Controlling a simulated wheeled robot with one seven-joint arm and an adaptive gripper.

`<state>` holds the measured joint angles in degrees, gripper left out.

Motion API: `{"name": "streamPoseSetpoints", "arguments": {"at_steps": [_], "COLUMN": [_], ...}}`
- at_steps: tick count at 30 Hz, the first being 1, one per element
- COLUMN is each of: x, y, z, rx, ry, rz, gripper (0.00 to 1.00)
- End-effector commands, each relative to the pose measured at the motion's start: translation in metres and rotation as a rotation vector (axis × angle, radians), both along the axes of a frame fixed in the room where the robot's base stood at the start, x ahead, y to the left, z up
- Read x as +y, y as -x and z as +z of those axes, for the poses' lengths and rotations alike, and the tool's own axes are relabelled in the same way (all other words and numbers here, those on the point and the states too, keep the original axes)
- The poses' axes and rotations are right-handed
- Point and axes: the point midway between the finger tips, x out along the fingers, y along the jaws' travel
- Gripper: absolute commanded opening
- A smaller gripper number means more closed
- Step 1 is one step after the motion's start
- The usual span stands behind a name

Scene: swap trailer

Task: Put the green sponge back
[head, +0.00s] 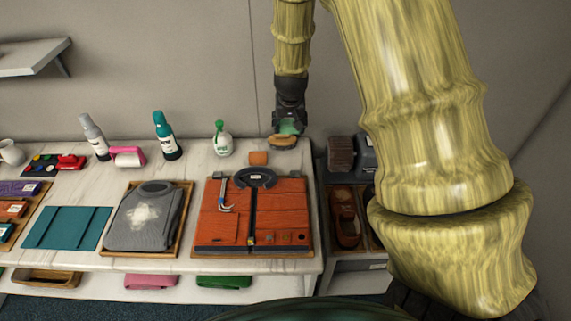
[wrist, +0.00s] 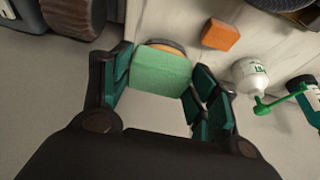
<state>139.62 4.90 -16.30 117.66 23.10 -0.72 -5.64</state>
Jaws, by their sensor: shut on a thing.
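My gripper (head: 290,122) reaches down at the back right corner of the counter and is shut on the green sponge (wrist: 160,72). In the wrist view the sponge lies between the two teal-padded fingers (wrist: 162,90). In the head view the sponge (head: 288,128) is partly hidden by the fingers. A small round tan dish (head: 282,142) sits right below the sponge; its rim (wrist: 167,45) shows behind the sponge in the wrist view. I cannot tell whether the sponge touches the dish.
An orange sponge block (head: 258,158) lies beside the dish. A shelf with shoes (head: 345,215) is at right.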

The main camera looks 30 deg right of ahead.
Motion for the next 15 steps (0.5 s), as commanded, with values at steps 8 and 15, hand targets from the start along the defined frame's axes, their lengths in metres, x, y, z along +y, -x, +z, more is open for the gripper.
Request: {"name": "streamPoseSetpoints", "arguments": {"at_steps": [8, 15], "x": [0.0, 0.001], "y": [0.0, -0.001], "z": [-0.041, -0.051], "rx": [0.0, 0.002], "ry": [0.0, -0.001], "rz": [0.0, 0.001], "gripper": [0.34, 0.34]}}
